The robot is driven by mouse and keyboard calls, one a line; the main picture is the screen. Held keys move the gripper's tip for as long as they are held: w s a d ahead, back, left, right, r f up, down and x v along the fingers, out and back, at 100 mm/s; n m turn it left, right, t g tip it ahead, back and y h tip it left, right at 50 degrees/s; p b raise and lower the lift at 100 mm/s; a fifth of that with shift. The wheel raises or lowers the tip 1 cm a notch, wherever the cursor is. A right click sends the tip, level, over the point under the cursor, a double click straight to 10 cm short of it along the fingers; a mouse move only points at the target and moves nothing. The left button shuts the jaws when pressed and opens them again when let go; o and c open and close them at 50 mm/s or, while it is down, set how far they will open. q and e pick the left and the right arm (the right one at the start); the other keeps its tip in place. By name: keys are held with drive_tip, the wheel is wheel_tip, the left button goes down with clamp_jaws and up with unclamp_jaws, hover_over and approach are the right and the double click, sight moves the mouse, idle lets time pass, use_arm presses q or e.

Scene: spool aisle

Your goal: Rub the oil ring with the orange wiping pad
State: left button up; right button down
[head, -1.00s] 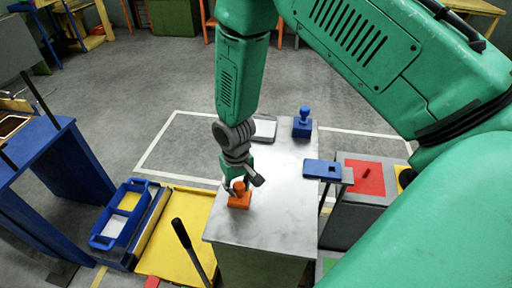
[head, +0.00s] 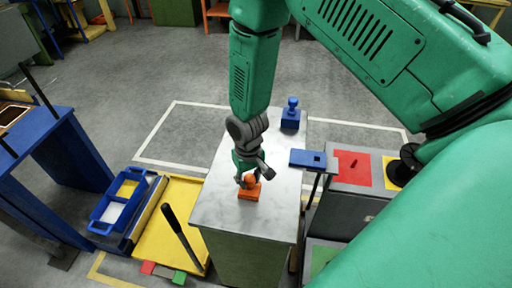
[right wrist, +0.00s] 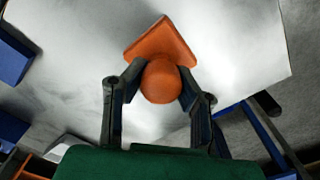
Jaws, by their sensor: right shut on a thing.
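The orange wiping pad (head: 249,192) is on or just over the pale, grey-streaked bench top (head: 217,200), near its front end; I cannot tell whether it touches. In the right wrist view its flat base (right wrist: 165,40) lies beyond its round knob (right wrist: 160,84). My right gripper (head: 250,178) reaches down from above and is shut on the knob, one finger on each side in the right wrist view (right wrist: 160,90). I cannot make out an oil ring; the right wrist view shows only blurred dark patches on the top. My left gripper is out of view.
A blue knobbed block (head: 291,118) stands at the bench's far end. Right are red (head: 345,163) and yellow panels. Left are a yellow platform (head: 150,252), blue tray (head: 98,222) and blue table (head: 62,150).

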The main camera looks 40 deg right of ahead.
sight(248, 176)
wheel_tip(248, 176, up, 4)
drive_tip(key=shift+f+p, duration=0.15)
drive_tip(key=shift+p, duration=0.65)
drive_tip(key=shift+a+r+p, duration=0.15)
drive_tip(key=shift+r+p, duration=0.35)
drive_tip(key=shift+r, duration=0.05)
drive_tip(key=shift+a+r+p, duration=0.15)
drive_tip(key=shift+r+p, duration=0.3)
drive_tip(key=shift+r, duration=0.05)
drive_tip(key=shift+r+p, duration=0.65)
drive_tip(key=shift+r, duration=0.1)
drive_tip(key=shift+d+r+p, duration=0.35)
drive_tip(key=shift+r+p, duration=0.35)
drive_tip(key=shift+r, duration=0.05)
drive_tip(key=shift+a, duration=0.3)
